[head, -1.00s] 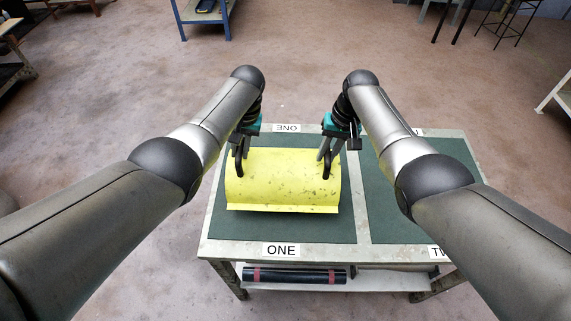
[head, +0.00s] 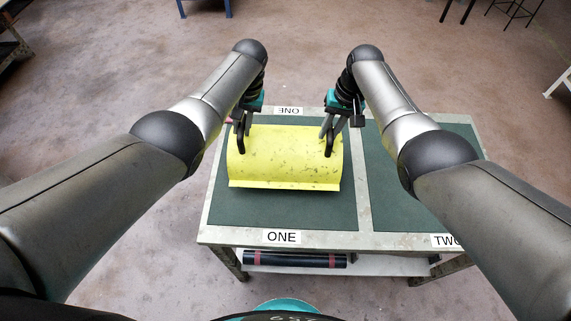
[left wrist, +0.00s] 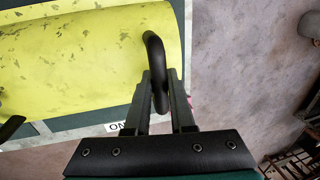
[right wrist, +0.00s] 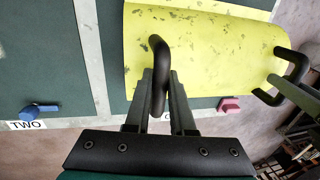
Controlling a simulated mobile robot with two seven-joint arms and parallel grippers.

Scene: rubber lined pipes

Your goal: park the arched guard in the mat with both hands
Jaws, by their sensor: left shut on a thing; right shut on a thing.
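The arched guard (head: 285,160) is a yellow, scuffed half-cylinder with a flat front flange and a black handle near each end. It is over the green mat marked ONE (head: 285,214); I cannot tell whether it touches the mat. My left gripper (head: 243,126) is shut on the left handle (left wrist: 154,52). My right gripper (head: 331,128) is shut on the right handle (right wrist: 158,52). The guard also shows in the left wrist view (left wrist: 80,60) and right wrist view (right wrist: 200,50). The guard hides part of the mat.
Mat TWO (head: 385,205) lies to the right, past a pale dividing strip (head: 358,190). A blue object (right wrist: 38,109) is on it. A pink block (right wrist: 229,104) is by the guard's far side. Dark rolls (head: 295,259) lie on the lower shelf.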

